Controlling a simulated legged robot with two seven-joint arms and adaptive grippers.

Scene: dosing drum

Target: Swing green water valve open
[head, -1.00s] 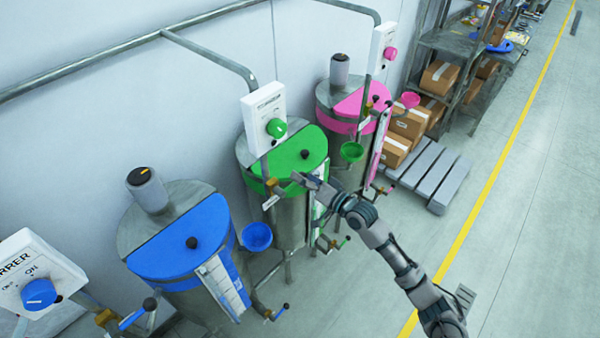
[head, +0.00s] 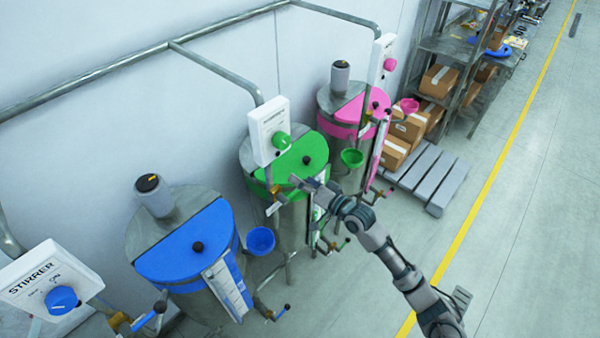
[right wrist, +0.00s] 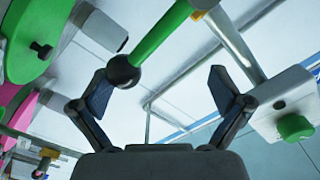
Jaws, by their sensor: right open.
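The green drum (head: 266,158) stands in the middle of the head view, with its green lid and a brass water valve (head: 275,192) on a pipe at its front left. In the right wrist view the valve's green lever (right wrist: 165,34) runs from a brass body (right wrist: 200,13) to a black ball knob (right wrist: 122,72). My right gripper (head: 297,182) is beside the valve at the front of the green drum. In the right wrist view my right gripper (right wrist: 163,92) is open. The knob is between the fingers in the picture, close to the left finger; contact is unclear. My left gripper is out of view.
The blue drum (head: 185,205) stands at left, the pink drum (head: 328,98) behind. A pallet (head: 432,180) lies on the floor at right.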

